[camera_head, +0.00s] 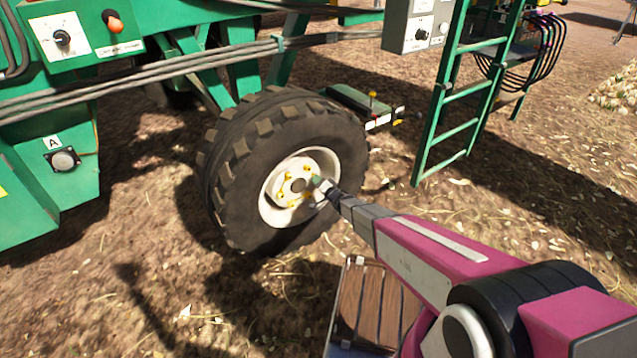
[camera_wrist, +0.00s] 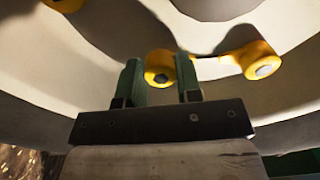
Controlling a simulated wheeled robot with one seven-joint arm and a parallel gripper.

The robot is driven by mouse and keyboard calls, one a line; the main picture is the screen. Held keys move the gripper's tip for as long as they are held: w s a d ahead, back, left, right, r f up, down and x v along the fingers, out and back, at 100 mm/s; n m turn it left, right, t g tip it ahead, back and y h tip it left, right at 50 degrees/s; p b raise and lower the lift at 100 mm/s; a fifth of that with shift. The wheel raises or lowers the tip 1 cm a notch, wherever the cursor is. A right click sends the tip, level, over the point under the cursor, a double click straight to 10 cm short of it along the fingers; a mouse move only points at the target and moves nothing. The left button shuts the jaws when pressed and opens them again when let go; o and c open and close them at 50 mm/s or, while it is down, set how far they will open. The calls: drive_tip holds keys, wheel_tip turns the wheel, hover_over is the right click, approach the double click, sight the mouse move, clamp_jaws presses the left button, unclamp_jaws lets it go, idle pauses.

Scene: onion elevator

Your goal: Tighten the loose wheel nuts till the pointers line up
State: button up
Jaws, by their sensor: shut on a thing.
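A large black tyre (camera_head: 240,165) has a cream rim (camera_head: 271,207) with several yellow wheel nuts around its hub. My gripper (camera_head: 317,181) reaches the right side of the rim. In the wrist view, the two green fingers of my gripper (camera_wrist: 160,82) are shut on one yellow nut (camera_wrist: 159,68), one finger on each side. A second yellow nut (camera_wrist: 262,67) is to the right, with its pointer toward the held nut. A third yellow nut (camera_wrist: 65,4) is cut off at the upper left. I cannot make out the held nut's own pointer.
A green ladder (camera_head: 440,105) stands right of the wheel. A green machine body (camera_head: 40,190) with switch panels is at the left, with grey pipes above the tyre. A slatted wooden surface (camera_head: 372,305) lies below my arm. Bare soil is open in front.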

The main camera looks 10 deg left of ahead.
drive_tip(key=shift+m, duration=0.5)
drive_tip(key=o, duration=0.9)
drive_tip(key=shift+o, duration=0.2)
drive_tip(key=v, duration=1.1)
drive_tip(key=shift+w, duration=0.1)
